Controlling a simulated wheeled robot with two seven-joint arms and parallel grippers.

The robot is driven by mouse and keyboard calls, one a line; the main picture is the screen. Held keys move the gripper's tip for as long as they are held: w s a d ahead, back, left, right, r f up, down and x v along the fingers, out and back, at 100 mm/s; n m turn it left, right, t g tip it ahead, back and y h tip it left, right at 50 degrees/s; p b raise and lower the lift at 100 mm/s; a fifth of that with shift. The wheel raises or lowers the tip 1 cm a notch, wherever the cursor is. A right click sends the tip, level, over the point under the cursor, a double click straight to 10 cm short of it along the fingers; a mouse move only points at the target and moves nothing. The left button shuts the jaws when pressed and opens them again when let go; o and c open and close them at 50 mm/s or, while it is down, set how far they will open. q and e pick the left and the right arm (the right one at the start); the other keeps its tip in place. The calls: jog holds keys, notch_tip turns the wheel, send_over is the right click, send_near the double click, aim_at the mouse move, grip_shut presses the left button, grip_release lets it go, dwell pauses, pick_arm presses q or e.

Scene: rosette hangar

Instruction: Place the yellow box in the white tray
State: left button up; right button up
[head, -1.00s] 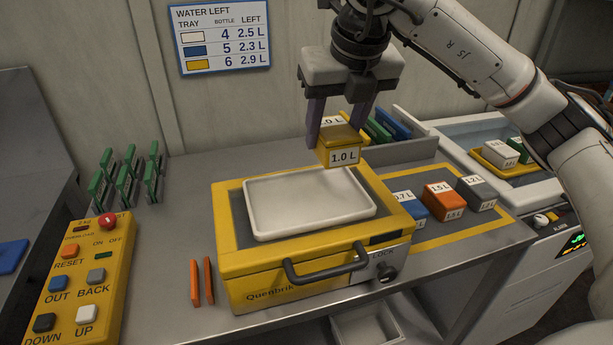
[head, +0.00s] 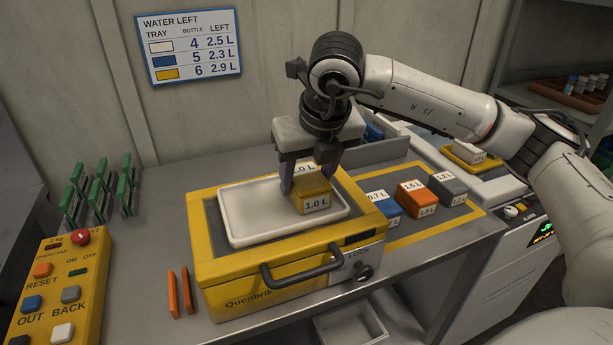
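The yellow box (head: 312,204), labelled 1.0 L, is between the fingers of my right gripper (head: 309,178). The gripper points down and its fingers close on the box's sides. The box is upright over the right part of the white tray (head: 252,220), low at its floor. I cannot tell whether its underside touches the tray. The tray is otherwise empty and lies on top of the yellow Quenbrik case (head: 240,275). The fingers partly hide the box's top and back. My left gripper is not in view.
Blue (head: 382,207), orange (head: 416,200) and grey (head: 449,189) boxes stand in a yellow-outlined area right of the case. A yellow button panel (head: 62,285) and green racks (head: 97,190) are at left. The case's dark handle (head: 303,268) sticks out in front.

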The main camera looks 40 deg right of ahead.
jog(key=shift+r, duration=0.15)
jog(key=v, duration=1.2)
jog(key=shift+s+a, duration=0.1)
